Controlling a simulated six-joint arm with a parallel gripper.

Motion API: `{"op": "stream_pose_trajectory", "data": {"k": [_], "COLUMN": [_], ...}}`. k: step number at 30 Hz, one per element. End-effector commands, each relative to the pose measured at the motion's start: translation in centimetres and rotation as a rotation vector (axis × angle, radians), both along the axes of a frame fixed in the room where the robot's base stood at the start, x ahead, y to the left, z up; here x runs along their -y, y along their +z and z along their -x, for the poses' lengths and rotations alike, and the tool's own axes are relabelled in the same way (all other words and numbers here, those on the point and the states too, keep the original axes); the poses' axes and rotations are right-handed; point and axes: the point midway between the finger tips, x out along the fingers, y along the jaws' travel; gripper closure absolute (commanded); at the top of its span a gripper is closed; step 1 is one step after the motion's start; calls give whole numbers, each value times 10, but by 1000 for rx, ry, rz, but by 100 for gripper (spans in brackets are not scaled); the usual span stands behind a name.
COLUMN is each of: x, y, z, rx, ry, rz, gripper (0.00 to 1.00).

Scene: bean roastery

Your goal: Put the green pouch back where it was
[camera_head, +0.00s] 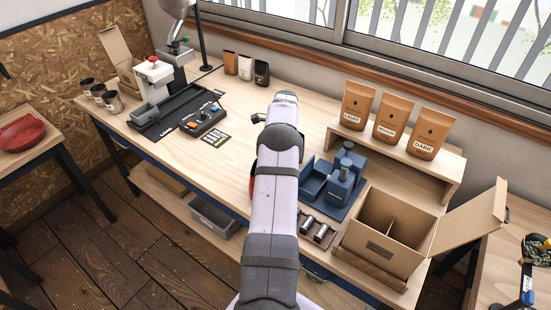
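I cannot make out a green pouch in this view. Three small pouches stand in a row at the back of the workbench: a brown pouch (231,64), a white pouch (246,68) and a black pouch (262,74). Three larger brown bags stand on a raised shelf at the right, labelled LIGHT (355,106), MEDIUM (392,119) and DARK (425,133). My arm reaches up the middle of the picture and covers part of the bench. My gripper is hidden behind the arm, so I cannot see its fingers or anything in them.
An open divided cardboard box (385,258) stands at the front right, beside a blue device (340,180). A black mat (165,128) with equipment lies at the left, near metal cups (112,101). A red bowl (22,133) is on a side table. The bench left of my arm has clear wood.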

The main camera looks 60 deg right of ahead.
Motion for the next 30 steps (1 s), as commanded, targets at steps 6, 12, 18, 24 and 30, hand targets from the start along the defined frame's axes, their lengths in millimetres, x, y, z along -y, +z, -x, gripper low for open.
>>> {"op": "stream_pose_trajectory", "data": {"k": [6,12,18,24,30], "x": [0,0,0,0,2], "y": [0,-4,-3,-2,10], "z": [0,0,0,0,1], "rx": [0,0,0,0,2], "ry": [0,0,0,0,-1], "rz": [1,1,1,1,5], "gripper": [56,27,13,13,13]}}
